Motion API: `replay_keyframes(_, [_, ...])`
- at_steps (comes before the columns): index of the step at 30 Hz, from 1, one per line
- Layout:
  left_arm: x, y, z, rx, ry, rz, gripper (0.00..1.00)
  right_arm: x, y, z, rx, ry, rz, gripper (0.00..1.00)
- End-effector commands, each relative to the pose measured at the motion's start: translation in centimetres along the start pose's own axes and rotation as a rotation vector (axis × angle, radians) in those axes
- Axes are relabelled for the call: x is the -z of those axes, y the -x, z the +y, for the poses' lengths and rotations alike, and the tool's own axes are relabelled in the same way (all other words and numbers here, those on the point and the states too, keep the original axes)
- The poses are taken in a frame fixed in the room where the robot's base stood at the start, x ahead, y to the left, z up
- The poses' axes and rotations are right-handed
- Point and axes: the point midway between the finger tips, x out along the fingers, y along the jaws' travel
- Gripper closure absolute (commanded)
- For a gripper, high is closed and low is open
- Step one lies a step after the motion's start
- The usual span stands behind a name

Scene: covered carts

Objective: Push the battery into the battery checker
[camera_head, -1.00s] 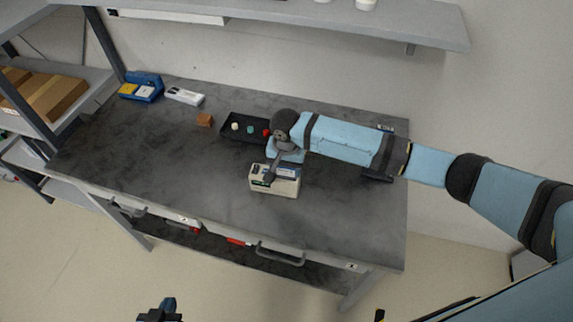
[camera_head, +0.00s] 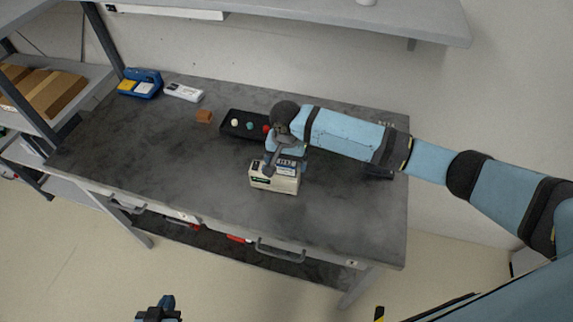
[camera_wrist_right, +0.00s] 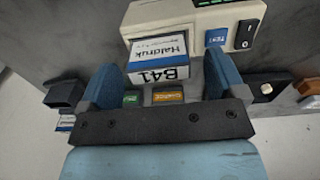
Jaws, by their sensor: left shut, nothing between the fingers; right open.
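The battery checker (camera_head: 262,183) is a cream box near the middle of the dark tabletop. Its cream body (camera_wrist_right: 150,17) fills the top of the right wrist view, with a blue TEST button and a black switch. The battery (camera_wrist_right: 158,52), white and blue and marked Haldruk B41, sits against the checker; how deep it is seated cannot be told. My right gripper (camera_head: 269,168) is at the checker, its open blue fingers (camera_wrist_right: 162,70) on either side of the battery's near end, with gaps visible. My left gripper (camera_head: 160,310) is shut and empty at the bottom, away from the table.
A brown block (camera_head: 204,116), a white device (camera_head: 183,92) and a blue device (camera_head: 146,84) stand farther left.

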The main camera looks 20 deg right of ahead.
Motion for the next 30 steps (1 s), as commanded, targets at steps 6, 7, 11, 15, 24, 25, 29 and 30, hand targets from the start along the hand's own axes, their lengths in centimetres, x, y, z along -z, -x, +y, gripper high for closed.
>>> replay_keyframes(6, [-0.8,-0.4,0.2,-0.003,0.002,-0.004,1.0,0.0,5.1,-0.1,0.004,0.002,0.001,0.11])
replay_keyframes(7, [-0.9,-0.5,0.2,-0.003,0.002,-0.004,1.0,0.0,5.8,-0.1,0.003,0.002,0.002,0.11])
replay_keyframes(11, [-1.2,-0.6,0.3,-0.005,0.003,-0.005,1.0,0.0,8.5,0.0,0.002,0.001,0.001,0.11])
replay_keyframes(15, [-1.3,-0.7,0.3,-0.006,0.004,-0.005,1.0,0.0,10.6,0.0,0.001,0.001,0.0,0.11])
replay_keyframes(24, [-1.1,-0.8,0.3,-0.007,0.003,-0.001,1.0,-0.1,11.8,0.0,0.0,0.001,-0.001,0.11])
replay_keyframes(25, [-1.1,-0.8,0.3,-0.007,0.003,-0.001,1.0,-0.1,11.8,0.0,0.0,0.001,-0.001,0.11])
replay_keyframes(29, [-0.9,-0.9,0.3,-0.007,0.003,0.002,1.0,-0.1,11.8,0.0,0.0,0.001,-0.001,0.11])
replay_keyframes(30, [-0.9,-0.9,0.3,-0.007,0.002,0.002,1.0,-0.1,11.8,0.0,0.0,0.001,-0.001,0.11])
